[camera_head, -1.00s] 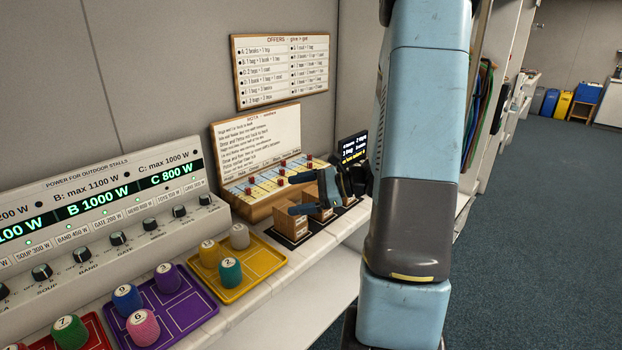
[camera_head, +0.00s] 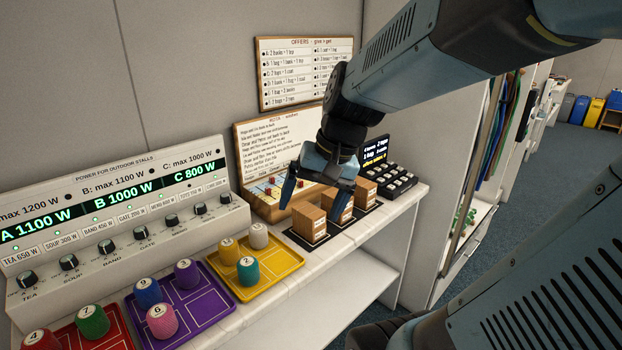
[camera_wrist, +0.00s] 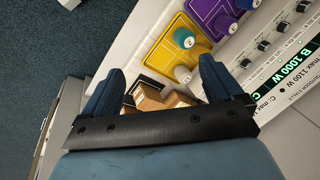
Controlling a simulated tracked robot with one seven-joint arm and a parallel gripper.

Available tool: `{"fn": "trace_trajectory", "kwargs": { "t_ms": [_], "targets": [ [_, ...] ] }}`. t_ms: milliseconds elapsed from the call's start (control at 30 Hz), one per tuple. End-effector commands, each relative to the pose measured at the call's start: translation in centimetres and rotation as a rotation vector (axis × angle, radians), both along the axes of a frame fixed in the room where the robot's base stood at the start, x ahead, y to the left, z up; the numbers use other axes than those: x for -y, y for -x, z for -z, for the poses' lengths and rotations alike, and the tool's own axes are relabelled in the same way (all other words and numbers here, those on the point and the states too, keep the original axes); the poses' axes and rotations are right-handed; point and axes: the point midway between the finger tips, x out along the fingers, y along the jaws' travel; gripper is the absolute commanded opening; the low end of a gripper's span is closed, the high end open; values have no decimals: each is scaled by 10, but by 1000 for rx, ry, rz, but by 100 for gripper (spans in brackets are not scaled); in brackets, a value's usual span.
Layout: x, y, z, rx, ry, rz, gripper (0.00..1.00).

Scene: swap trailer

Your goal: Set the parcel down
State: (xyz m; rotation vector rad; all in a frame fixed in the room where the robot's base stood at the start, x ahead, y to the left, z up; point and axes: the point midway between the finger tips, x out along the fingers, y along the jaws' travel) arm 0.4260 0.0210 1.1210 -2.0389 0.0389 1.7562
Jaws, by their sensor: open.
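Three brown cardboard parcels stand upright in a row on black mats (camera_head: 296,238) on the white counter: a near one (camera_head: 309,224), a middle one (camera_head: 338,207) partly behind my finger, and a far one (camera_head: 365,192). Which one is the task's parcel I cannot tell. My gripper (camera_head: 313,196) is open, fingers pointing down, above the near and middle parcels, with nothing held. In the wrist view, brown parcels (camera_wrist: 148,97) show beyond the palm, between my spread fingers (camera_wrist: 160,85); the palm hides their lower part.
A yellow tray (camera_head: 268,262), a purple tray (camera_head: 205,328) and a red tray with numbered pegs lie to the left. A wooden sloped board (camera_head: 265,145) stands behind the parcels. A black button panel (camera_head: 388,182) is to their right. The counter's front edge (camera_head: 400,215) is close.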

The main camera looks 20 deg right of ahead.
Motion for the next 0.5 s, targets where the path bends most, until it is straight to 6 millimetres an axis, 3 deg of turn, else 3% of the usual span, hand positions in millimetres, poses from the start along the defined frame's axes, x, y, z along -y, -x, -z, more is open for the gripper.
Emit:
{"fn": "trace_trajectory", "kwargs": {
  "t_ms": [300, 500],
  "targets": [
    [13, 29, -42, 264, 297, -209, 93],
    [20, 35, -54, 333, 369, -255, 93]
  ]
}}
